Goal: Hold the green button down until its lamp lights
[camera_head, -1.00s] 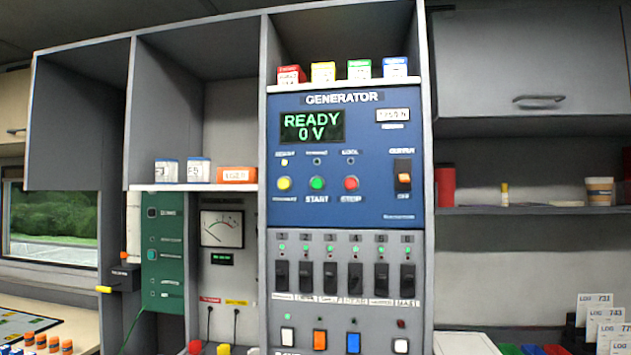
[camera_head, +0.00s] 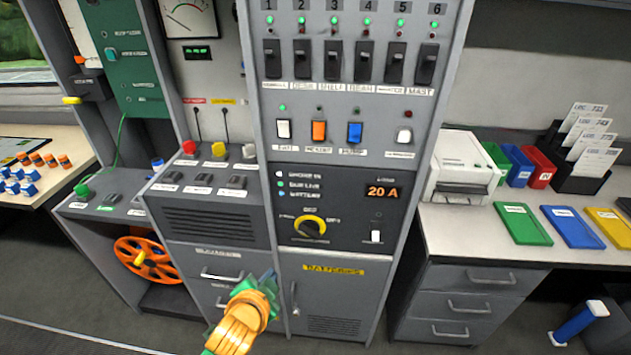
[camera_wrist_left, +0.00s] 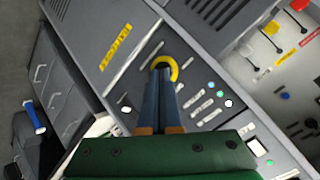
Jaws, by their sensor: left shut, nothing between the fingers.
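A green button (camera_head: 81,191) sits on the low grey console at the left in the head view. The green START button seen on the blue generator panel earlier is out of the frame now. I cannot tell which lamp belongs to the button. My left gripper (camera_head: 269,277) is shut and empty, low in front of the cabinet, to the right of the low console and well apart from the green button. In the left wrist view its closed fingers (camera_wrist_left: 163,72) point towards the yellow-ringed dial (camera_wrist_left: 166,64) and overlap it. My right gripper is not in view.
Red (camera_head: 189,147) and yellow (camera_head: 219,149) knobs top the middle console. An orange reel (camera_head: 150,258) stands below at the left. A row of black breakers (camera_head: 333,62) is above. A printer (camera_head: 462,165) and trays stand on the right counter.

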